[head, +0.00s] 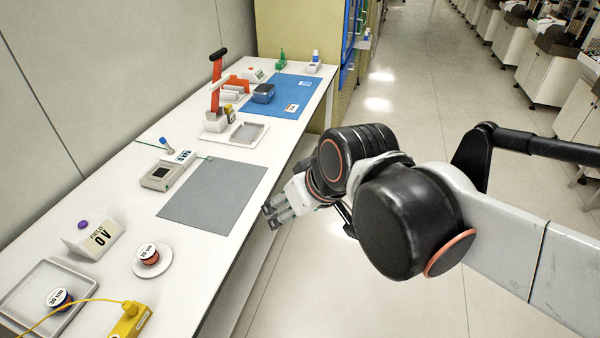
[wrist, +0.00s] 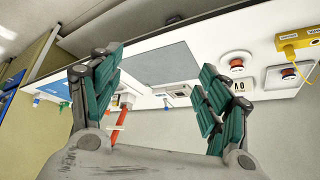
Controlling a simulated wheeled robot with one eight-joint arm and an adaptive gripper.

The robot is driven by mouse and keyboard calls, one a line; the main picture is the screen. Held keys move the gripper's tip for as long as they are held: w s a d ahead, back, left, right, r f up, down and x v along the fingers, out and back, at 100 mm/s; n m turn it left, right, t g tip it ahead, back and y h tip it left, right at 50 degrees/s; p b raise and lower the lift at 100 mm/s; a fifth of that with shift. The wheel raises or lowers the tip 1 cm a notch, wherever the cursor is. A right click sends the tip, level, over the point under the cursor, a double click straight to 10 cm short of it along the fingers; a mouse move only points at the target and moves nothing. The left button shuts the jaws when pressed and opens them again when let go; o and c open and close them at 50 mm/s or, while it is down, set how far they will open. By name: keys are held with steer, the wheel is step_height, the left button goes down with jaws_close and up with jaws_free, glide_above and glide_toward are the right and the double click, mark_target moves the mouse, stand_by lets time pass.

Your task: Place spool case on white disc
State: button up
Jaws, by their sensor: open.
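Two small round spool cases with white printed tops show. One with a red-orange side (head: 148,254) sits on the white disc (head: 163,268) on the near part of the bench; the disc also shows in the wrist view (wrist: 224,68). The other, with a dark blue side (head: 59,298), lies in a shallow grey tray (head: 22,302) at the lower left. My gripper (head: 275,211) is open and empty, off the bench's front edge beside the grey mat. In the wrist view its green-padded fingers (wrist: 158,82) are spread wide apart, with nothing between them.
A yellow box (head: 130,322) with a yellow cable stands by the tray. A block with a purple knob (head: 93,237), a grey mat (head: 213,197), a small meter (head: 160,176), a red-handled press (head: 217,85) and a blue mat (head: 285,96) occupy the bench. The grey mat is clear.

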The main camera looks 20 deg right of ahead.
steer(key=shift+m+t+h, duration=0.4)
steer(key=shift+m+h, duration=0.2)
steer(key=shift+m, duration=0.2)
steer(key=s+d, duration=0.2)
steer(key=s, duration=0.1)
steer(key=shift+s+d, duration=0.15)
steer(key=shift+d, duration=0.25)
stand_by(1.1)
